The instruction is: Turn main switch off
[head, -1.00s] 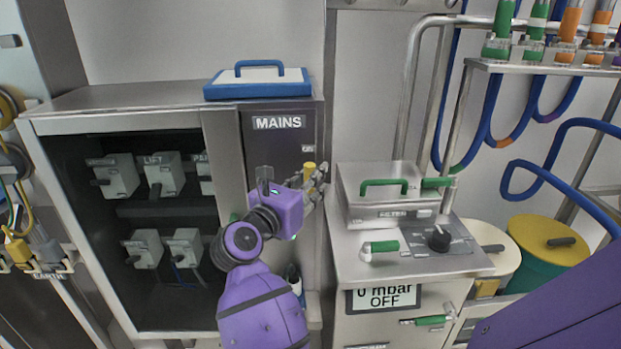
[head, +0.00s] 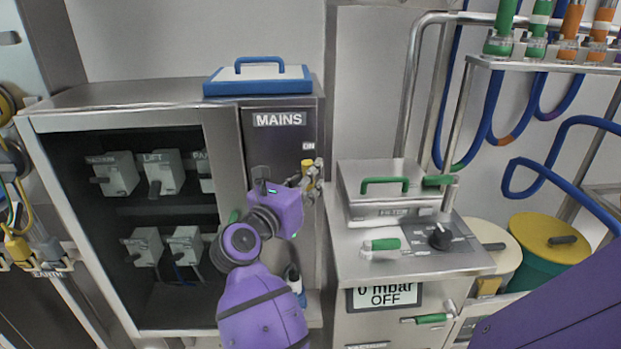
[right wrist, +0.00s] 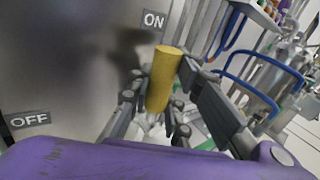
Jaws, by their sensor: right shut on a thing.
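The MAINS panel (head: 279,140) is the dark upright door at the right end of the steel cabinet. Its switch has a yellow handle (head: 307,166), which stands just below the ON label (head: 308,146). My right gripper (head: 311,185) is shut on the yellow handle. In the right wrist view the handle (right wrist: 163,80) sticks up between the fingers, close to the ON label (right wrist: 153,20). The OFF label (right wrist: 29,120) is at the left there, away from the handle. The switch's base is hidden behind the gripper. My left gripper is not in view.
An open cabinet bay with several grey switch boxes (head: 118,174) lies left of the panel. A blue-rimmed tray (head: 258,82) rests on the cabinet top. A steel filter unit (head: 385,195) with green handles stands close to the right of my gripper.

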